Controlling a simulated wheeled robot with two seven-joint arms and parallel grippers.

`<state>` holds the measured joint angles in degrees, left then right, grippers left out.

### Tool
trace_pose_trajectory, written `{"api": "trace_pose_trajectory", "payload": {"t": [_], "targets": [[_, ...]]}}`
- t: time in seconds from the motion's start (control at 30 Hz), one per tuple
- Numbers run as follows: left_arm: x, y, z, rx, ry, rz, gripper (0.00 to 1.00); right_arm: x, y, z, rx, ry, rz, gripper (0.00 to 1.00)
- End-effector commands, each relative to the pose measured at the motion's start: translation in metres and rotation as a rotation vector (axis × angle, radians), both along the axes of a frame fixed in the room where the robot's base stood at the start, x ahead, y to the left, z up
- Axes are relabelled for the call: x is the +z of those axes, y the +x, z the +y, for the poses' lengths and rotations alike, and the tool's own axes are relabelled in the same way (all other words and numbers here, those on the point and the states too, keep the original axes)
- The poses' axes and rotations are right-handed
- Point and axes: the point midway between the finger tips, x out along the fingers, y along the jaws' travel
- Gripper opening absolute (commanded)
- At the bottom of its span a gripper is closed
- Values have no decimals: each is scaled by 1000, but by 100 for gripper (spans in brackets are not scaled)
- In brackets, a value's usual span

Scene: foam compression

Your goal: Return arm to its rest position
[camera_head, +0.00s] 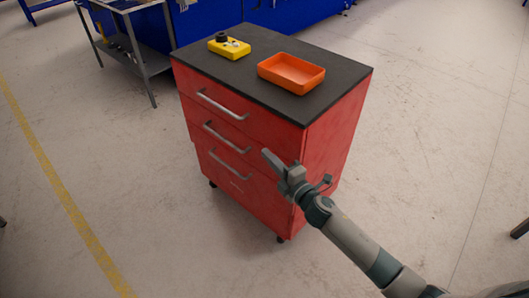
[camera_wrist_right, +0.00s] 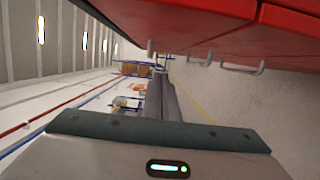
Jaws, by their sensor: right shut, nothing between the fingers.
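My right arm comes in from the lower right of the head view. Its gripper (camera_head: 267,156) is shut and empty, in front of the red drawer cabinet (camera_head: 330,140) and below the level of its top. In the right wrist view the closed fingers (camera_wrist_right: 161,92) point away from the camera, with nothing between them. The cabinet's red drawer fronts (camera_wrist_right: 190,20) fill the upper right there, apart from the fingers as seen in that view. My left gripper is not in view.
An orange tray (camera_head: 291,87) and a yellow block-like item (camera_head: 229,50) with a dark round part sit on the cabinet's dark top (camera_head: 265,48). Metal handles (camera_head: 222,104) stick out from the drawers. A grey metal table (camera_head: 150,62) stands behind left. The floor around is clear.

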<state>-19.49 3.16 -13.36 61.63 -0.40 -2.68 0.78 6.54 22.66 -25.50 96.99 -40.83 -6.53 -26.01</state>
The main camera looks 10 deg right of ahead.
Motion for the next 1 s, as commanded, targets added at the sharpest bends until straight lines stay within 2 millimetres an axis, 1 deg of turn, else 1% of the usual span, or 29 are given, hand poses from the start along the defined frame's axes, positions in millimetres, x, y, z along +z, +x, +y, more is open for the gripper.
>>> {"api": "trace_pose_trajectory", "payload": {"t": [0.53,0.67,0.77,0.87,0.97,1.0], "targets": [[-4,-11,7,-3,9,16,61,0,-2,-1,0,0,0,0],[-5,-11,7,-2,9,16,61,-7,-3,-1,-4,14,17,0],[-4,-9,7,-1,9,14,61,-26,-7,-3,-16,53,62,0],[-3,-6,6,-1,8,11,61,-59,-16,-6,-38,122,141,0],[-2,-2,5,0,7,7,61,-104,-32,-10,-75,222,249,0],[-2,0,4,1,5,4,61,-126,-41,-11,-94,270,300,0]]}}
